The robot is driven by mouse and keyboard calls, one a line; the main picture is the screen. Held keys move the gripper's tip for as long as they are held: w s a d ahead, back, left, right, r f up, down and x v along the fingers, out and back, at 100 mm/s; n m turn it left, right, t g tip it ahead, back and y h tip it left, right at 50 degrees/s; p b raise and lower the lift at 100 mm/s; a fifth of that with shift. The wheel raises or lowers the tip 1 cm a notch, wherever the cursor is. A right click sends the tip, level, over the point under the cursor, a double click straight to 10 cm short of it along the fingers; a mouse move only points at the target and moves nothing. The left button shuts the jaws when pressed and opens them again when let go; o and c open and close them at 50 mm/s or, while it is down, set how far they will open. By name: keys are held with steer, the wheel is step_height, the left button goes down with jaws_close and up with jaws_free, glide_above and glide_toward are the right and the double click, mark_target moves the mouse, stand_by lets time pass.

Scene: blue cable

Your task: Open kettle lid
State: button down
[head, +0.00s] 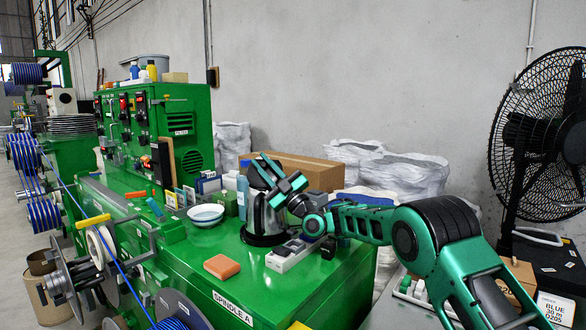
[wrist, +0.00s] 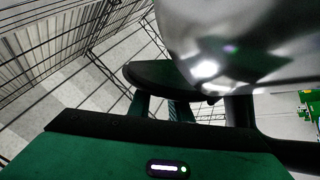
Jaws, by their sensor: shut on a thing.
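The kettle (head: 262,218) has a shiny silver body and a dark base. It stands upright on the green machine top in the head view. Its silver body also fills the upper right of the wrist view (wrist: 235,45). My gripper (head: 270,175) is at the kettle's top, reaching in from the right, and hides most of the lid and upper part. In the wrist view a dark, flat rounded part (wrist: 160,76) lies at the fingers beside the silver body. My gripper is shut on a part of the kettle; I cannot tell clearly which, or how far the lid is raised.
A white and grey block (head: 288,255) stands close in front of the kettle. A stack of bowls (head: 206,214) and an orange-brown block (head: 222,266) are to the left. A cardboard box (head: 300,170) is behind. A black fan (head: 540,140) stands far right. The front machine top is mostly clear.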

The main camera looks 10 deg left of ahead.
mark_target(261, 182)
steer(key=n, duration=0.1)
steer(key=s+n+g+y, duration=0.1)
steer(key=shift+s+a+n+g+y, duration=0.15)
steer(key=shift+a+n+g+y, duration=0.15)
steer(key=shift+a+n, duration=0.1)
steer(key=shift+s+d+n+g+y, duration=0.25)
steer(key=shift+n+g+y, duration=0.2)
steer(key=shift+n+g, duration=0.45)
steer(key=shift+s+d+n+g+y, duration=0.1)
steer(key=shift+s+n+g+y, duration=0.25)
steer(key=shift+n+g, duration=0.5)
steer(key=shift+w+n, duration=0.1)
steer(key=shift+n, duration=0.15)
steer(key=c, duration=1.7)
jaws_free()
steer(key=shift+o, duration=0.2)
steer(key=shift+r, duration=0.15)
steer(key=r, duration=0.4)
steer(key=shift+w+r, duration=0.1)
steer(key=shift+w, duration=0.1)
steer(key=s+a+r, duration=0.5)
steer(key=s+r, duration=0.1)
steer(key=s, duration=0.4)
steer(key=shift+s+a+r, duration=0.15)
steer(key=shift+a+r, duration=0.15)
steer(key=shift+a, duration=0.05)
